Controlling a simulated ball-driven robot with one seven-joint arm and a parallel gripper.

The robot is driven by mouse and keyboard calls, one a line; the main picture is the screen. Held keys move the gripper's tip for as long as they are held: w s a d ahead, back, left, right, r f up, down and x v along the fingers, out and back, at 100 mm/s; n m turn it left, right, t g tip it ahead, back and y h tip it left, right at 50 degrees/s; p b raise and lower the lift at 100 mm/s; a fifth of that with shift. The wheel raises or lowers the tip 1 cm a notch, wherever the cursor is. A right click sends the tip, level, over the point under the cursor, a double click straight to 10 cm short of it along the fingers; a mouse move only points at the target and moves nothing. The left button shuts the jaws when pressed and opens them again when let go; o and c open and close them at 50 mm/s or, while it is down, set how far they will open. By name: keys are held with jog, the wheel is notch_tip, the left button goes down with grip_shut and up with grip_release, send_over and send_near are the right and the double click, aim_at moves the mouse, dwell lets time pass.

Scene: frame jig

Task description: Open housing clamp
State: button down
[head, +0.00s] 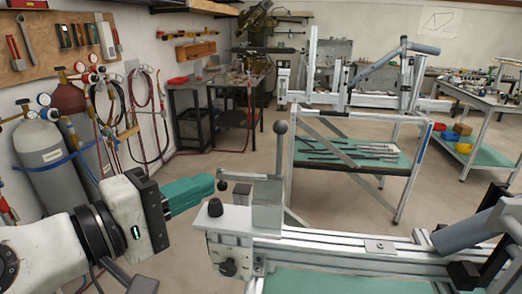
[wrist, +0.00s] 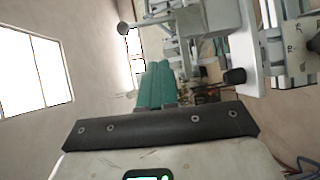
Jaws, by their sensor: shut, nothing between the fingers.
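The housing clamp (head: 267,192) sits on the near end of the frame jig in the head view. Its lever rises upright and ends in a grey ball knob (head: 281,128). A thin rod with a small dark ball (head: 222,185) sticks out to the clamp's left. My gripper (head: 208,186) has teal fingers, shut and empty, left of the clamp with the tips close to the small dark ball. Whether they touch cannot be told. In the wrist view my fingers (wrist: 155,75) point toward the jig, and a ball knob (wrist: 124,29) shows beyond them to the left.
The jig's aluminium beam (head: 350,246) runs right from the clamp, with a black knob (head: 215,207) on its end block. Gas cylinders (head: 45,155) stand at the left wall. A second frame stand (head: 350,150) is behind. Floor between is clear.

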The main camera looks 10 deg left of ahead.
aim_at(280, 151)
jog(key=shift+s+a+r+t, duration=0.15)
jog(key=shift+s+a+r, duration=0.15)
jog(key=shift+a+r, duration=0.3)
jog(key=shift+s+a+r+t, duration=0.15)
jog(key=shift+s+a+r, duration=0.1)
jog(key=shift+a+r, duration=0.35)
jog(key=shift+w+d, duration=0.1)
jog(key=shift+d, duration=0.05)
jog(key=w+d+p, duration=0.3)
jog(key=w+d, duration=0.5)
jog(key=d, duration=0.1)
jog(key=shift+w+d+p, duration=0.25)
jog(key=shift+d+p, duration=0.15)
